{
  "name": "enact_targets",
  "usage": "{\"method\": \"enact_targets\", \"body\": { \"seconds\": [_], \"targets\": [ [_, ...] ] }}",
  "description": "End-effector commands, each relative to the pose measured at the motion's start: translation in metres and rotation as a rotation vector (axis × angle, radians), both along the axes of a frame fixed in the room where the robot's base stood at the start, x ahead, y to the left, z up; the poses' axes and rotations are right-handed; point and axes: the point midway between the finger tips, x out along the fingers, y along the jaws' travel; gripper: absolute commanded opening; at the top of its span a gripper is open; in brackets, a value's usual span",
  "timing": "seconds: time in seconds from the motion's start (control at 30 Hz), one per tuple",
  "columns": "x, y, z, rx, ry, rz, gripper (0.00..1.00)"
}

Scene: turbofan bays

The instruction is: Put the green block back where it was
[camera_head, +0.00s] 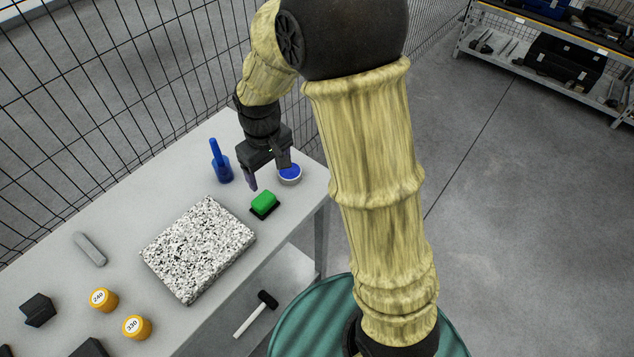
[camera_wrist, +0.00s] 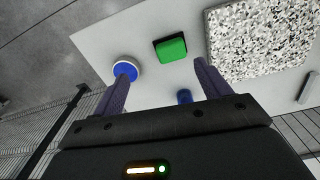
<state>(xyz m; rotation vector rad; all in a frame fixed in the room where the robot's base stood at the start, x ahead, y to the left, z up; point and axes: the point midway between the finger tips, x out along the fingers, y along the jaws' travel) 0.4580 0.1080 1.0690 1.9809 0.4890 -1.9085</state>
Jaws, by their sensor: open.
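The green block (camera_head: 264,201) sits on a small black base (camera_head: 268,212) on the grey table, between the speckled slab and the table's right end. In the wrist view the green block (camera_wrist: 171,48) shows ahead of the fingertips, between them in the picture and apart from both. My gripper (camera_head: 269,176) is open and empty, hanging above the table just behind the block. It also shows in the wrist view (camera_wrist: 162,75), with its two fingers spread wide.
A speckled slab (camera_head: 199,248) lies left of the block. A round blue-topped white dish (camera_head: 290,174) and a blue bottle-like item (camera_head: 220,162) stand close to my gripper. Two orange jars (camera_head: 104,299) are at front left. A wire fence (camera_head: 110,110) runs behind the table.

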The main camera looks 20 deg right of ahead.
Motion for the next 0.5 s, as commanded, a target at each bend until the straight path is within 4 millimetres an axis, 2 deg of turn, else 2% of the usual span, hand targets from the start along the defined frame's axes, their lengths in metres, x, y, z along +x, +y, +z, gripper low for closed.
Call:
{"method": "enact_targets", "body": {
  "seconds": [0.1,0.2,0.3,0.4,0.5],
  "targets": [
    [-0.028,-0.04,0.013,0.016,-0.054,-0.147,0.76],
    [-0.058,-0.071,0.02,0.032,-0.108,-0.284,0.76],
    [-0.086,-0.093,0.023,0.045,-0.153,-0.4,0.76],
    [-0.104,-0.104,0.023,0.054,-0.182,-0.47,0.76],
    [-0.11,-0.108,0.023,0.057,-0.19,-0.495,0.76]
  ]
}}
